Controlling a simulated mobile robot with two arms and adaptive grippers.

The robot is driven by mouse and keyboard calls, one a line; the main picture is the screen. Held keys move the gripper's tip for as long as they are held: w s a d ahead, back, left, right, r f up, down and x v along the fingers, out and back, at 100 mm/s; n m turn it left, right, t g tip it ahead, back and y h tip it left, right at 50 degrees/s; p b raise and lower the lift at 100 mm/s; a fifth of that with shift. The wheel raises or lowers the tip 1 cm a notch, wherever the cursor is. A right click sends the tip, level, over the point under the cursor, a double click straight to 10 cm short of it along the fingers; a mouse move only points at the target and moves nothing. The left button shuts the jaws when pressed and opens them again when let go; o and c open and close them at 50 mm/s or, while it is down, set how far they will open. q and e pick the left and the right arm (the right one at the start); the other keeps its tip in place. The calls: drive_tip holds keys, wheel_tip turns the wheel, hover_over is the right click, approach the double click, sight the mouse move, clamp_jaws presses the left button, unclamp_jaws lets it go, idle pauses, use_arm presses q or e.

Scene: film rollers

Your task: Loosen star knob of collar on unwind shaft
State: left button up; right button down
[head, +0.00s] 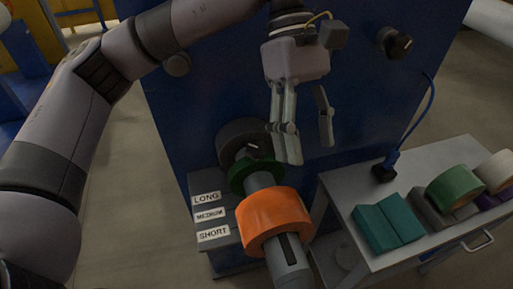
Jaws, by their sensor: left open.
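The grey unwind shaft (287,262) sticks out from the blue machine panel toward the lower middle. An orange roll (272,218) sits around its front part. Behind it is a narrower dark green ring (240,182), and behind that a black round part (232,134) against the panel. I cannot tell which part is the collar, and no star knob shows clearly. My left gripper (308,150) is open and empty, fingers pointing down, above and to the right of the green ring in the picture. Its fingers partly cover the area by the black part. My right gripper is out of view.
Labels LONG, MEDIUM and SHORT mark a grey stepped block (213,247) left of the shaft. A grey cart (397,254) at right holds teal boxes (389,222), a green roll (455,187) and a blue-handled tool (386,168). A black knob (395,42) is on the panel.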

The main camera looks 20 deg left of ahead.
sight(256, 147)
use_arm(q)
drive_tip(key=w+a+r+n+t+y+b, duration=0.1)
drive_tip(key=w+a+r+t+y, duration=0.15)
drive_tip(key=a, duration=0.25)
drive_tip(key=w+a+r+n+t+y, duration=0.1)
drive_tip(key=w+a+r+t+y, duration=0.15)
drive_tip(key=w+a+r, duration=0.2)
drive_tip(key=shift+h, duration=0.5)
drive_tip(key=f, duration=0.5)
drive_tip(key=f+b, duration=0.1)
drive_tip(key=f, duration=1.1)
drive_tip(key=shift+s+a+f, duration=0.2)
drive_tip(key=shift+s+f, duration=0.05)
drive_tip(key=shift+c, duration=0.3)
drive_tip(key=c, duration=1.1)
